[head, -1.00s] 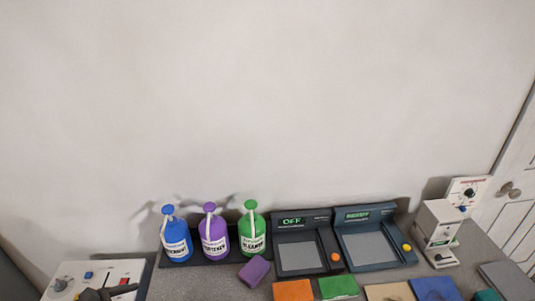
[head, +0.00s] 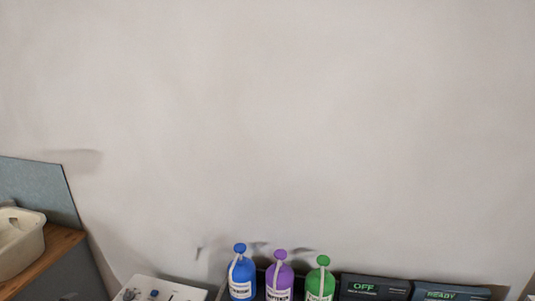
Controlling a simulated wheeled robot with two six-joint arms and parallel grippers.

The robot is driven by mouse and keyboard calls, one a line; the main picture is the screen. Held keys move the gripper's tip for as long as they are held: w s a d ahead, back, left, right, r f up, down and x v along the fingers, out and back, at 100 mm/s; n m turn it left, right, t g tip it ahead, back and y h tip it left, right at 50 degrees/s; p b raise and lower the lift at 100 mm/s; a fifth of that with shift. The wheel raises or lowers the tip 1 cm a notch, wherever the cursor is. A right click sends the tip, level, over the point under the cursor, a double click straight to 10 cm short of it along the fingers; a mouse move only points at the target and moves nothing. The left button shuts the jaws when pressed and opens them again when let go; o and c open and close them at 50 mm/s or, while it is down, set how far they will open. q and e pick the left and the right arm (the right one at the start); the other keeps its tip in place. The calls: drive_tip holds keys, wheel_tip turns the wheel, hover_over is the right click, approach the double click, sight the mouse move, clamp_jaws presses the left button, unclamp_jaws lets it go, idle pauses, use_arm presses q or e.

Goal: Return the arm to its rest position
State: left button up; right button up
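Neither of my grippers shows clearly in the head view now, and I cannot see either arm. A blue bottle (head: 241,275), a purple bottle (head: 279,279) and a green bottle (head: 319,282) stand upright in a row at the bottom edge, partly cut off. Right of them are a dark device with a display reading OFF (head: 364,287) and another reading READY (head: 440,294). Only the tops of both devices show.
A white panel (head: 175,292) is cut off at the bottom left of the bottles. At the far left, a pale basin (head: 18,245) sits on a wooden-topped cabinet (head: 62,243) before a blue-grey board (head: 45,185). A bare wall (head: 300,120) fills most of the view.

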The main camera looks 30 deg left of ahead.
use_arm(q)
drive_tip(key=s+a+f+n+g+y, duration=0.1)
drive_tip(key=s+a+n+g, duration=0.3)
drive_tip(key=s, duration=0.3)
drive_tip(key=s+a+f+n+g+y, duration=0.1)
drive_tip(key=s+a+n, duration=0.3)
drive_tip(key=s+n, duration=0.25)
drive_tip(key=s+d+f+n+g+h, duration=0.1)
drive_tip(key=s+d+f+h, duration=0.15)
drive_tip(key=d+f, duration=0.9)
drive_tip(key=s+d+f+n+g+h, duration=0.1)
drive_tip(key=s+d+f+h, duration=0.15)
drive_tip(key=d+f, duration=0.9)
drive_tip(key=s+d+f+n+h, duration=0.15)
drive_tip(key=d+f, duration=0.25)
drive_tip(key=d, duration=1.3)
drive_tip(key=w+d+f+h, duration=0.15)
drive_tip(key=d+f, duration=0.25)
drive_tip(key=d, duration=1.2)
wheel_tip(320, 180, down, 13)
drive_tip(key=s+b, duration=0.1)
drive_tip(key=b, duration=1.2)
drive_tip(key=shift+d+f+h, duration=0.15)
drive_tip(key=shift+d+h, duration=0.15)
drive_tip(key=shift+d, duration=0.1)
